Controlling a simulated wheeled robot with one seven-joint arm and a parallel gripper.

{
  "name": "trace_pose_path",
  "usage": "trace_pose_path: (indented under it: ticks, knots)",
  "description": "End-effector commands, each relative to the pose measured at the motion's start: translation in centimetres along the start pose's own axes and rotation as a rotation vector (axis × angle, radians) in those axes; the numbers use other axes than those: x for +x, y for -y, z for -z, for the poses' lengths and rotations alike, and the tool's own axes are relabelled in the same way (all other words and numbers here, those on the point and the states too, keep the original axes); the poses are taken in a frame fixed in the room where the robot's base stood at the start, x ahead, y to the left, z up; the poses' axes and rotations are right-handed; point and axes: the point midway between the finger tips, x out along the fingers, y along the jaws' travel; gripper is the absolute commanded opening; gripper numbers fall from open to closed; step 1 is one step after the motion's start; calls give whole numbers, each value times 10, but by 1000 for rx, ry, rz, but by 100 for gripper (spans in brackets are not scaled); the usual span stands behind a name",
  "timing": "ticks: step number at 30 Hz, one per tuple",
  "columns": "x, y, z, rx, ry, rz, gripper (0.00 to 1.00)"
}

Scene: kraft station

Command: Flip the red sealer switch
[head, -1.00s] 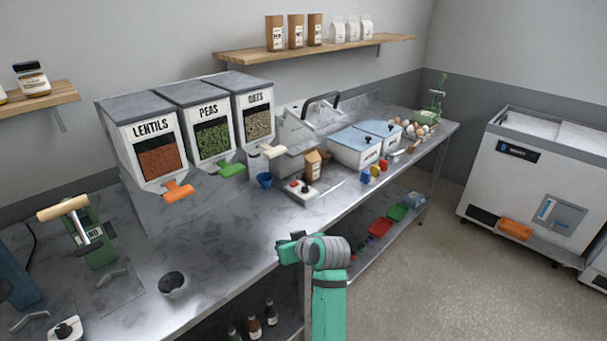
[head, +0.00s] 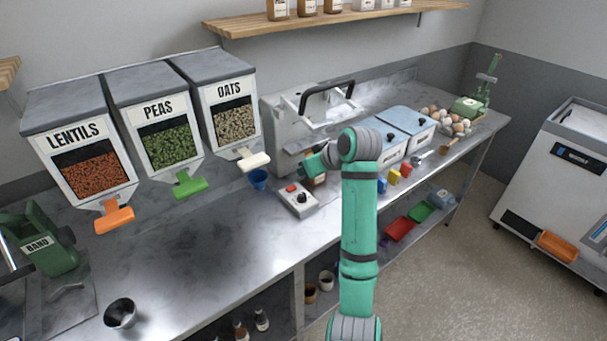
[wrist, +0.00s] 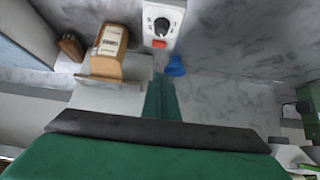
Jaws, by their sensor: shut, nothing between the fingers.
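The red sealer switch (head: 291,188) is a small red rocker on a white control box (head: 300,207) with a black knob, on the steel counter in front of the sealer (head: 284,125). In the wrist view the red switch (wrist: 159,43) and the box's black knob (wrist: 162,25) show near the top. My gripper (head: 308,166) is just behind and above the box in the head view, apart from the switch. In the wrist view its green fingers (wrist: 162,97) are together and empty, pointing towards the switch. My arm partly hides the counter to the right.
A kraft bag (wrist: 108,52) stands close beside the control box; it is mostly hidden in the head view. A blue cup (head: 258,179) is on the box's left. Dispensers (head: 158,145) line the back left. Counter in front of them is mostly clear.

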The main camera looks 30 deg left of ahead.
Motion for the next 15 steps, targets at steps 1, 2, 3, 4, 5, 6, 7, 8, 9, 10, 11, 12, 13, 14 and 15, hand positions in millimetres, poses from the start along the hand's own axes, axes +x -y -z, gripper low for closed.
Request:
trace_pose_path:
  ticks: [1, 2, 3, 4, 5, 6, 7, 8, 9, 10, 11, 12, 13, 14, 15]
  knots:
    - [6, 0, -1, 2, 1, 0, 0]
    - [10, -1, -1, 3, 1, 0, 0]
    - [16, -1, -2, 4, 2, -1, 0]
    - [21, -1, -2, 4, 2, -1, 0]
    - [26, -2, -2, 5, 1, -1, 0]
    - [34, -1, -2, 5, 2, 0, 0]
    - [39, -1, -2, 4, 1, 0, 0]
    - [45, -1, -2, 4, 2, 0, 0]
    - [53, -1, -2, 4, 2, 0, 0]
    - [58, -1, -2, 4, 1, -1, 0]
    - [64, -1, -2, 4, 2, 0, 0]
    - [72, -1, -2, 4, 2, 0, 0]
    - [78, 0, -1, 4, 2, 1, 0]
    - [83, 0, -1, 3, 1, 1, 0]
    - [90, 0, -1, 3, 1, 1, 0]
